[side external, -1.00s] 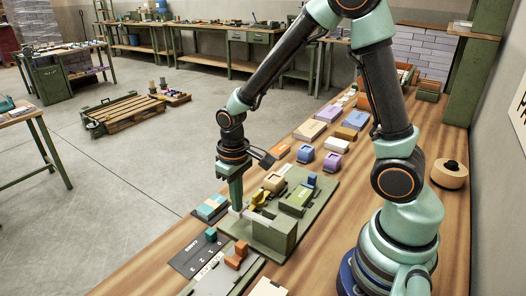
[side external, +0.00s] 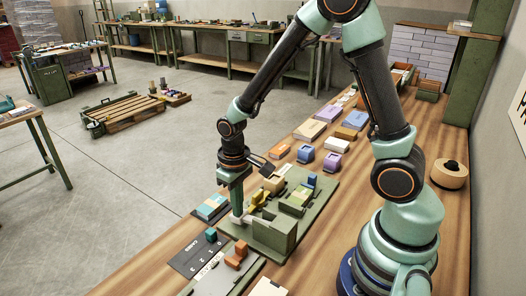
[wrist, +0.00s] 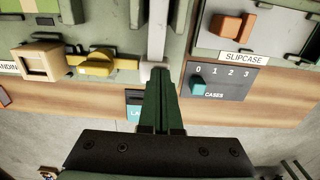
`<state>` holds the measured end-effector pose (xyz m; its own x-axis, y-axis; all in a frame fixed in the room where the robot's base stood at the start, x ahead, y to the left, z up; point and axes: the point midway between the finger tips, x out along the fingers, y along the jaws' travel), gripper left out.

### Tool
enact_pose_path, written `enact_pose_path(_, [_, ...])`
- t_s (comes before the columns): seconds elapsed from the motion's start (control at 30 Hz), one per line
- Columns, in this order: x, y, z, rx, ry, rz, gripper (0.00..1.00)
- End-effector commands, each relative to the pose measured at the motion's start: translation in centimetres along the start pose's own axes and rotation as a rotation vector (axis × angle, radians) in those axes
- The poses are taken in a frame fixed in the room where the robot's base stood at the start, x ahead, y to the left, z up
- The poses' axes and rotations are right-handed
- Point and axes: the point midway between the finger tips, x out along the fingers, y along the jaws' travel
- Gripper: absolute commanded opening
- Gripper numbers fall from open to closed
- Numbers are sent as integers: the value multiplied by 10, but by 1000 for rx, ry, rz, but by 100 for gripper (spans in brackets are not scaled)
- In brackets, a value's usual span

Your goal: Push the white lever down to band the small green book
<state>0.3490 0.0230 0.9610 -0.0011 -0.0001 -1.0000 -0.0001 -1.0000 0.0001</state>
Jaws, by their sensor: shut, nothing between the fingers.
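The white lever (wrist: 157,40) shows in the wrist view as a pale bar running up from my fingertips to the top edge. Its near end also shows in the side view (side external: 244,219), beside the green block of the banding fixture (side external: 275,236). My gripper (wrist: 160,74) is shut and empty, pointing down, with its tips at the lever's near end. Contact looks likely, but the fingers partly hide that end. In the side view my gripper (side external: 237,214) is low at the fixture's left edge. The small green book (side external: 297,199) lies on the fixture, right of the yellow knob (side external: 258,198).
A tan block (side external: 273,184) and a blue block (side external: 311,181) sit on the fixture. The CASES panel with a teal slider (wrist: 198,84) and the SLIPCASE station with an orange piece (wrist: 232,27) are close by. Several books and blocks line the bench behind.

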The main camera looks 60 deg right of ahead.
Motion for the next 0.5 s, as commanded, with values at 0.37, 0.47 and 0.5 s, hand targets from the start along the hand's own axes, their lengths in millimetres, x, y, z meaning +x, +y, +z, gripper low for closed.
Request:
enact_pose_path(0.37, [0, 0, 0, 0, 1, 0, 0])
enact_pose_path(0.47, [-2, 0, -1, 0, 2, 0, 0])
enact_pose_path(0.5, [-3, 0, -1, 0, 3, 0, 0])
